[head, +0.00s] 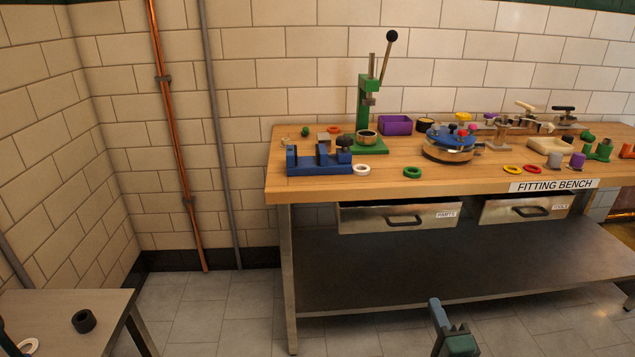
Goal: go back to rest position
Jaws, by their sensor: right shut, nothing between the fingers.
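My right gripper (440,316) shows at the bottom edge, right of centre, in front of the fitting bench (400,190). It is shut and empty, with free space around it, and touches nothing. The rest of the right arm is below the picture. At the far lower left edge, a dark teal piece (6,340) shows beside a small table; it may be part of my left gripper, but too little of it shows to tell its jaws.
The bench carries a green press (364,105), a blue vise (318,163), a purple bin (395,125), a round turntable (448,149) and several coloured rings. Two drawers (400,216) hang under its top. A side table (70,310) with a black ring (84,321) stands lower left. Floor between is clear.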

